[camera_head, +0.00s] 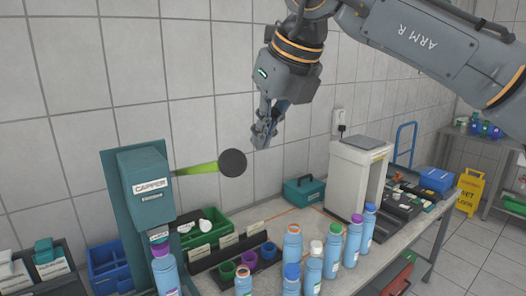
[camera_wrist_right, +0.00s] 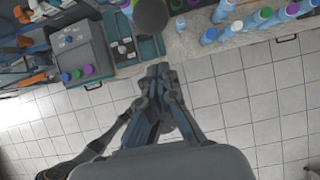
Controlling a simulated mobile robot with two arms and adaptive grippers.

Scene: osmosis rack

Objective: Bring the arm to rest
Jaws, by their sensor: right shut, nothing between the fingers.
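My right gripper (camera_head: 265,132) hangs from the right arm (camera_head: 430,50), high above the bench in the head view, with its fingers pointing down. It is shut with nothing between the fingers, well apart from everything on the bench. In the right wrist view the closed fingertips (camera_wrist_right: 158,70) show over the tiled floor near the bench edge. My left gripper is not in view.
A teal capper (camera_head: 148,190) stands at left with a green lever ending in a dark round knob (camera_head: 232,163). Several blue bottles (camera_head: 332,250) stand along the front of the bench (camera_head: 345,278). A white machine (camera_head: 355,178) stands behind them. A yellow floor sign (camera_head: 470,190) is at right.

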